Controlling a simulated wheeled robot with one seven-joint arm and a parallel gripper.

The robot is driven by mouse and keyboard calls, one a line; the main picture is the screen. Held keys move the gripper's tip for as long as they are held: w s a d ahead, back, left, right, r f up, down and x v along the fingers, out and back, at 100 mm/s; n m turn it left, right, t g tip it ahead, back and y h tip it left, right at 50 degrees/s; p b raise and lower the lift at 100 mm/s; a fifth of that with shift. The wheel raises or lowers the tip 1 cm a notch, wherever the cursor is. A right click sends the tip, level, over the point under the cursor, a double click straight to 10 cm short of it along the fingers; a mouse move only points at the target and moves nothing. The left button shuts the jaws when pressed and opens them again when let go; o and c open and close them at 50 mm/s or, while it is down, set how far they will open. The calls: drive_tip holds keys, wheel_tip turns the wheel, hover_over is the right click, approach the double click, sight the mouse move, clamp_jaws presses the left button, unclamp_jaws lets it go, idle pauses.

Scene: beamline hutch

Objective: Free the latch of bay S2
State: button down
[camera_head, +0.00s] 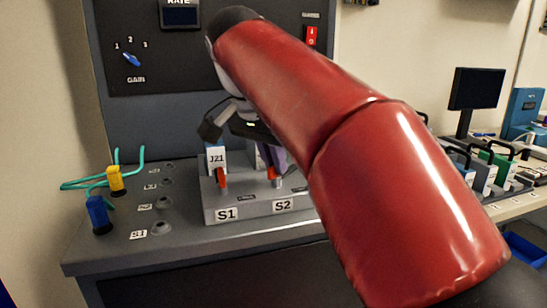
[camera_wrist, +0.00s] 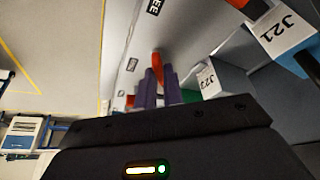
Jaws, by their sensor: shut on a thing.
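The bay block (camera_head: 255,207) carries the labels S1 and S2 on its front. The orange-red latch of bay S2 (camera_head: 273,174) stands above the S2 label. My gripper (camera_head: 267,157) is over it, partly hidden by my red arm. In the wrist view, the purple fingers of my gripper (camera_wrist: 158,84) are shut on the orange latch (camera_wrist: 157,59), with its end showing between them. A module marked J22 (camera_wrist: 207,82) sits beside the fingers. The head view hides most of that module.
A module marked J21 (camera_head: 216,158) stands in bay S1, close to my gripper, with its own red latch (camera_head: 221,178). Blue (camera_head: 97,214) and yellow (camera_head: 115,180) plugs with green cables are on the bench's left. More modules (camera_head: 490,168) stand at the right.

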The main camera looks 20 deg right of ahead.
drive_tip(key=m+g, duration=0.1)
drive_tip(key=m, duration=0.2)
drive_tip(key=m+g+h, duration=0.1)
drive_tip(key=m, duration=0.3)
drive_tip(key=shift+w+g, duration=0.2)
drive_tip(key=shift+g, duration=0.1)
idle(0.4)
drive_tip(key=c, duration=1.5)
unclamp_jaws()
